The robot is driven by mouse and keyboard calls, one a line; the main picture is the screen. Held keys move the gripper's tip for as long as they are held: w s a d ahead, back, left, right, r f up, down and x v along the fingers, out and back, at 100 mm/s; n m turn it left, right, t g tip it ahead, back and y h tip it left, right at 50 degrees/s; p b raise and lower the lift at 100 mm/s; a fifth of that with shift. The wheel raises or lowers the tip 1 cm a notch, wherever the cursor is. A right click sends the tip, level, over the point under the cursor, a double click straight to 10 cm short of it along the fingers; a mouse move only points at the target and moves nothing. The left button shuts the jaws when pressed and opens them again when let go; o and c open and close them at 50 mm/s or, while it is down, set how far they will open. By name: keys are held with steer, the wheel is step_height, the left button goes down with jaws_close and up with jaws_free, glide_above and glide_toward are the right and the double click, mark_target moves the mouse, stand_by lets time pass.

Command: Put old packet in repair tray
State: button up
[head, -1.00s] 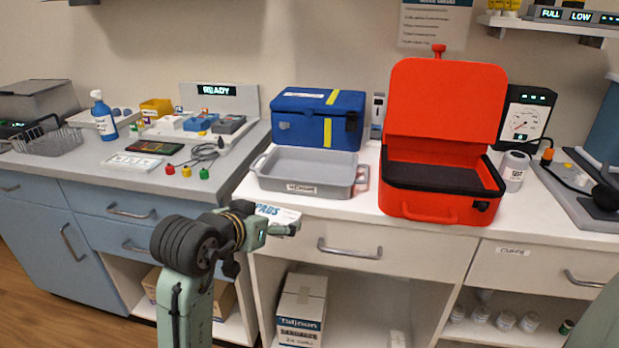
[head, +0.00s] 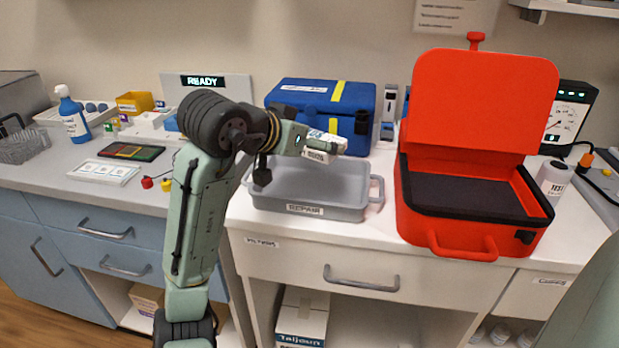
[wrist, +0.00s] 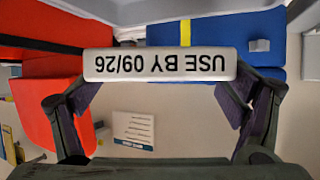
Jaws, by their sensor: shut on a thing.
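The old packet is a small white box (head: 322,148), held above the grey repair tray. Its face in the wrist view (wrist: 160,64) reads "USE BY 09/26" upside down. My gripper (head: 308,144) is shut on it, with a finger on each side in the wrist view. The grey repair tray (head: 305,210) stands on the white counter with a "REPAIR" label on its front. The packet is over the tray, apart from its floor. The part of the tray's left side behind my arm is hidden.
An open red case (head: 470,245) stands right of the tray. A blue box with a yellow stripe (head: 285,95) stands behind the tray. A white bottle (head: 553,180) is at the far right. Coloured plugs (head: 148,183) lie on the grey counter at left.

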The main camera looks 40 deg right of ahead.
mark_target(310, 194)
steer(key=shift+w+d+f, duration=0.1)
steer(key=shift+w+f, duration=0.1)
step_height(310, 194, down, 9)
steer(key=shift+s+f, duration=0.1)
steer(key=shift+f, duration=0.1)
steer(key=shift+f, duration=0.2)
steer(key=o, duration=1.1)
steer(key=shift+c, duration=0.2)
steer(key=shift+r, duration=0.3)
steer(key=b+v, duration=0.1)
steer(key=v, duration=1.1)
steer(key=shift+f, duration=0.1)
